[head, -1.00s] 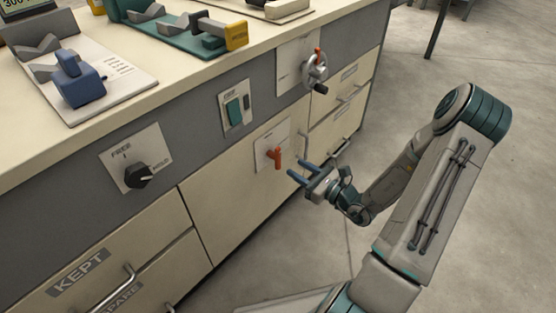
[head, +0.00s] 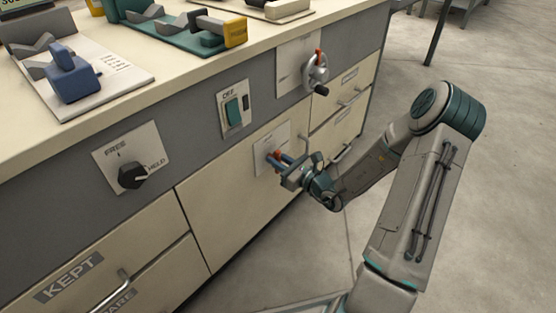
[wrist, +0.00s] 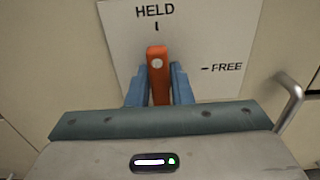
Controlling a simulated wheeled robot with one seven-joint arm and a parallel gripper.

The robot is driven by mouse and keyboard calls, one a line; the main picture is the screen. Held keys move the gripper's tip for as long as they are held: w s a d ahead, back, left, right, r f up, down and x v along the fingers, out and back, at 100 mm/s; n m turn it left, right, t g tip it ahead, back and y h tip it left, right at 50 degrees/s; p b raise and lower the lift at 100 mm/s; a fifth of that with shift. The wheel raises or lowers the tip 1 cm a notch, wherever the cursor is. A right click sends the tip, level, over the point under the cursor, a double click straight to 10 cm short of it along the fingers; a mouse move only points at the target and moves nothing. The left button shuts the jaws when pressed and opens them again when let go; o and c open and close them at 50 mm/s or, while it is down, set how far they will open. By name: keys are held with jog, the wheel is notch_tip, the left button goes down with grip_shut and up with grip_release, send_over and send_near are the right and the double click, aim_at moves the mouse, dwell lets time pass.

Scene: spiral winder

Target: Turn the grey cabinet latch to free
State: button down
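The cabinet latch has an orange handle (wrist: 158,72) on a white plate (wrist: 215,30) marked HELD at the top and FREE at the right; no grey handle shows there. The handle stands upright in the wrist view, in line with the HELD mark. In the head view the plate (head: 284,133) is on the cream cabinet door, with the handle partly hidden by my gripper (head: 275,158). My gripper's blue fingers (wrist: 159,88) lie on either side of the handle, close against it, and look shut on it.
A black knob (head: 133,176) on another plate, marked FREE and HELD, is at the left. A green switch (head: 233,111) and a handwheel (head: 316,73) are on the grey panel above. Metal drawer handles (head: 341,152) stick out at the right of the latch.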

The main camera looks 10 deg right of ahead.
jog(key=shift+r+m+p, duration=0.15)
jog(key=shift+m+p, duration=0.15)
jog(key=shift+p, duration=0.45)
jog(key=shift+r+m+p, duration=0.1)
jog(key=shift+m+p, duration=0.2)
jog(key=shift+p, duration=0.2)
jog(key=m+p, duration=0.2)
jog(key=p, duration=0.2)
jog(key=shift+d+r, duration=0.1)
jog(key=m+p, duration=0.2)
jog(key=p, duration=0.1)
jog(key=m+p, duration=0.2)
jog(key=p, duration=0.1)
jog(key=shift+w+d+f+m, duration=0.15)
jog(key=shift+f+m, duration=0.05)
jog(key=shift+m, duration=0.2)
jog(key=m+p, duration=0.4)
jog(key=m, duration=0.1)
jog(key=shift+w+d+f, duration=0.1)
jog(key=shift+d+f, duration=0.05)
jog(key=shift+f, duration=0.15)
jog(key=shift+f+m+p, duration=0.15)
jog(key=shift+m+p, duration=0.5)
jog(key=shift+m, duration=0.55)
jog(key=shift+f+m+p, duration=0.15)
jog(key=shift+m+p, duration=0.5)
jog(key=shift+m, duration=0.55)
jog(key=c, duration=1.4)
grip_release()
